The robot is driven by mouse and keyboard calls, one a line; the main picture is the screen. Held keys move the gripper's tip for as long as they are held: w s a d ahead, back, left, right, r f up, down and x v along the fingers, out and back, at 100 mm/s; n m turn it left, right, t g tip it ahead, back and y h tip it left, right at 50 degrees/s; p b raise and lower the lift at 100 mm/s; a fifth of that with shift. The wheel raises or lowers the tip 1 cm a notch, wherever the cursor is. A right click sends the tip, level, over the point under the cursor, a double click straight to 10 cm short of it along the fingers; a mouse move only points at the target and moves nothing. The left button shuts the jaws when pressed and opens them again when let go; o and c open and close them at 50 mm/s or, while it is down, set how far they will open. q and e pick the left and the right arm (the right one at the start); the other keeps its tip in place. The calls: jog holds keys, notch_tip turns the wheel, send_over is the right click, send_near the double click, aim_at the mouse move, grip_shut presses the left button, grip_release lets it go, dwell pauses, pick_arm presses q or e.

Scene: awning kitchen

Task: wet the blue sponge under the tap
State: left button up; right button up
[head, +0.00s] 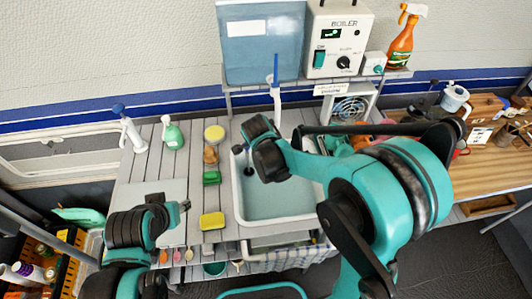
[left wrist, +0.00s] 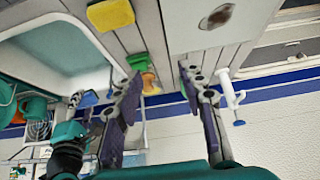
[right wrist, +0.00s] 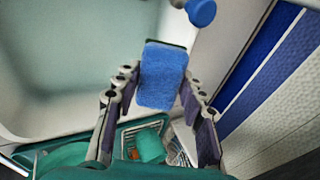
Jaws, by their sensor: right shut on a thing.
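The blue sponge (right wrist: 162,75) is held between the fingers of my right gripper (right wrist: 160,110), which is shut on it. In the right wrist view the pale sink basin (right wrist: 70,60) lies behind the sponge, and a blue knob (right wrist: 201,12) shows above it. In the head view my right gripper (head: 252,145) is over the left part of the sink (head: 275,208) and mostly hides the sponge. The tap (head: 277,95), white with a blue top, stands at the sink's back edge. No running water is visible. My left gripper (head: 180,208) is open and empty; its spread fingers show in the left wrist view (left wrist: 157,95).
Left of the sink are a yellow sponge (head: 212,221), a green sponge (head: 211,178), a brush (head: 210,155) and a green spray bottle (head: 172,135). A boiler (head: 337,40) stands on the shelf behind. A dish rack (right wrist: 175,150) is beside the basin.

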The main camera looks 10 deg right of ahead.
dwell(0.3)
pick_arm(q)
grip_shut()
jog(key=n+t+h, duration=0.2)
jog(key=n+h, duration=0.4)
jog(key=h, duration=1)
send_near(276, 71)
notch_tip(276, 71, up, 4)
jog(key=w+a, duration=0.1)
jog(key=a, duration=0.2)
jog(key=x, duration=1)
jog(key=shift+w+d+f, duration=0.15)
jog(key=shift+w+f, duration=0.1)
jog(key=shift+f, duration=0.05)
